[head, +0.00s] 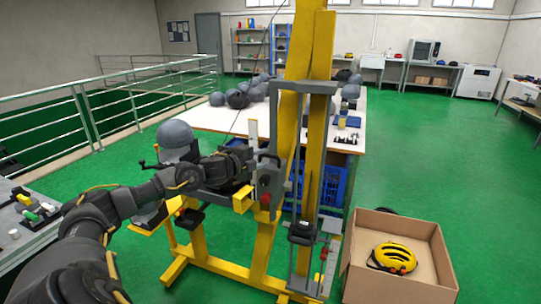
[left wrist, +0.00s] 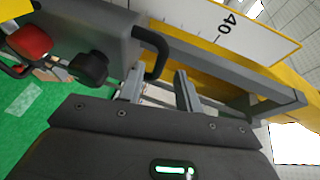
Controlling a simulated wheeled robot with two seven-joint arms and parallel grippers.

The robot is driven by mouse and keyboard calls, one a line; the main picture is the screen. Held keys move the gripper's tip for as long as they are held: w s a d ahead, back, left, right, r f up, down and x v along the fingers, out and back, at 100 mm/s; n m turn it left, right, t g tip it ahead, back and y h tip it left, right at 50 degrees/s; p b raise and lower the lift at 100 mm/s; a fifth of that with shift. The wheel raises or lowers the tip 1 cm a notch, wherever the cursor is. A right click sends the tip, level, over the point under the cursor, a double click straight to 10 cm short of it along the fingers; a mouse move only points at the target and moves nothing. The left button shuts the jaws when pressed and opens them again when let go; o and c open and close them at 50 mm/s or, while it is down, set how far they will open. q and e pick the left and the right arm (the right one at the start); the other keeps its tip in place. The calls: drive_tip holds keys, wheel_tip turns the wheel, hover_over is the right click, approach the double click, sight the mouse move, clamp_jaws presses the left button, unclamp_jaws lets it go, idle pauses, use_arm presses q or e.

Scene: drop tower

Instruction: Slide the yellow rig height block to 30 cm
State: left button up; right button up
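The yellow rig (head: 317,110) stands upright in the middle of the head view. Its grey height block (head: 268,178) sits partway up the post, with a red knob (head: 265,199). In the left wrist view the grey block (left wrist: 85,22) fills the upper left, with a red knob (left wrist: 30,42), a black knob (left wrist: 92,66) and a dark bent handle (left wrist: 160,52). A white scale (left wrist: 245,35) shows the mark 40; no pointer reading is clear. My left gripper (head: 250,168) is beside the block. Its fingers (left wrist: 160,90) are apart near the handle, with no clear grip. My right gripper is out of view.
A helmeted headform (head: 175,140) is left of the rig. A cardboard box (head: 400,285) holding a yellow helmet (head: 392,258) stands at right. A white table (head: 215,118) with several helmets is behind. A railing (head: 80,110) runs along the left. Green floor is open at right.

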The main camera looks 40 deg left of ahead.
sight(268, 156)
use_arm(q)
drive_tip(key=shift+w+d+f+p, duration=0.1)
drive_tip(key=shift+w+f+p, duration=0.05)
drive_tip(key=shift+w, duration=0.7)
drive_tip(key=shift+w+d+f+p, duration=0.1)
drive_tip(key=shift+w+f+p, duration=0.05)
drive_tip(key=shift+w, duration=0.65)
clamp_jaws()
drive_tip(key=shift+r, duration=0.1)
